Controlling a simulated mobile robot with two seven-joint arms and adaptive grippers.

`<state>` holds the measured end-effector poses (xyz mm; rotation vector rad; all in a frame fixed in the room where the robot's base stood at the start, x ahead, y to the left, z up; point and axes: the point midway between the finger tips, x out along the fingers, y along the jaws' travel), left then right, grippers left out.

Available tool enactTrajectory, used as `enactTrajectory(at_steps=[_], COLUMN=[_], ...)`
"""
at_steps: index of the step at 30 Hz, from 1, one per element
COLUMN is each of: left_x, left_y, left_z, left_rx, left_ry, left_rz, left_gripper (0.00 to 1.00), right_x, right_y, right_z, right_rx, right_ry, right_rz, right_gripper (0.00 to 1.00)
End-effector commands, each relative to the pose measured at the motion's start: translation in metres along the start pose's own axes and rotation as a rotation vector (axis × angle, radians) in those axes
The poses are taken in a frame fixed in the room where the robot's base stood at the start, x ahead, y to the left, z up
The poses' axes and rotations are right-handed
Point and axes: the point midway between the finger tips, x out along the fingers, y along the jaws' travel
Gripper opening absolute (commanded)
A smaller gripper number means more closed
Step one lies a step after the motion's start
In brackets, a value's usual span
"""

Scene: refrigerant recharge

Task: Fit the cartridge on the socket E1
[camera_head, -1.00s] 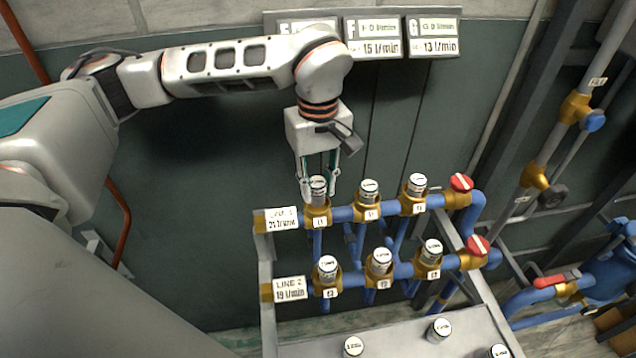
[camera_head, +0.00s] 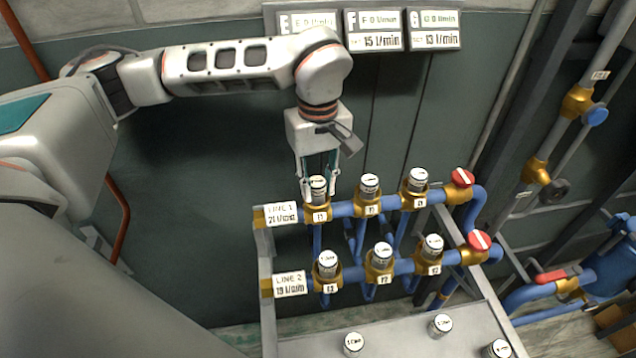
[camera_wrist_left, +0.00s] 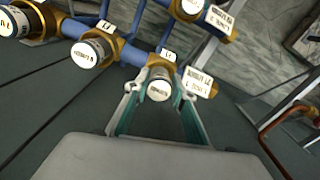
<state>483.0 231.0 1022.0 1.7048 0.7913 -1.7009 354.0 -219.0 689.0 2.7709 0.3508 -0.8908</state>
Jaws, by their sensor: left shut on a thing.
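My left gripper (camera_head: 319,188) points down at the left end of the upper pipe row. It is shut on a white-topped cartridge (camera_head: 318,183); in the left wrist view the cartridge (camera_wrist_left: 159,89) stands between the two teal fingers. The cartridge is upright at the brass socket E1 (camera_head: 319,213), the leftmost on the line 1 pipe. Its lower end meets the socket mouth, but I cannot tell whether it is fully seated. My right gripper is not in view.
Other sockets on both rows hold cartridges, such as this one (camera_head: 370,184) beside E1. Red-handled valves (camera_head: 462,179) stand at the right ends. Several cartridges (camera_head: 441,324) stand on the grey shelf (camera_head: 395,335) in front. Display panels (camera_head: 374,30) hang on the wall.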

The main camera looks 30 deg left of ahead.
Motion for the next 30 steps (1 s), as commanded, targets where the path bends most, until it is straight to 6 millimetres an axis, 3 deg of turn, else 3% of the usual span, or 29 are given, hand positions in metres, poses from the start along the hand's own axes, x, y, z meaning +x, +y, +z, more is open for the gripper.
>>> enactTrajectory(at_steps=[12, 13, 15, 25, 30], left_x=[0.012, 0.012, 0.011, 0.011, -0.002], left_y=[0.0, 0.0, 0.0, 0.0, 0.001], left_z=[0.0, 0.0, 0.0, 0.0, -0.001], left_rx=[0.0, 0.0, 0.0, 0.0, 0.0], left_ry=[0.0, 0.0, 0.0, 0.0, 0.002], left_rz=[-0.001, -0.001, -0.001, -0.001, 0.002], left_gripper=[0.01, 0.27, 0.44, 0.44, 0.44], right_x=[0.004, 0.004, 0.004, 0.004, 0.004], right_y=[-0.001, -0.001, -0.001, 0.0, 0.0], right_z=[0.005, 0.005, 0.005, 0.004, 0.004], right_rx=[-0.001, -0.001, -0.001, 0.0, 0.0], right_ry=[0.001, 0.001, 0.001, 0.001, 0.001], right_rz=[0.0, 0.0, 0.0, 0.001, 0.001], right_gripper=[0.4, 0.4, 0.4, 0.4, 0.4])
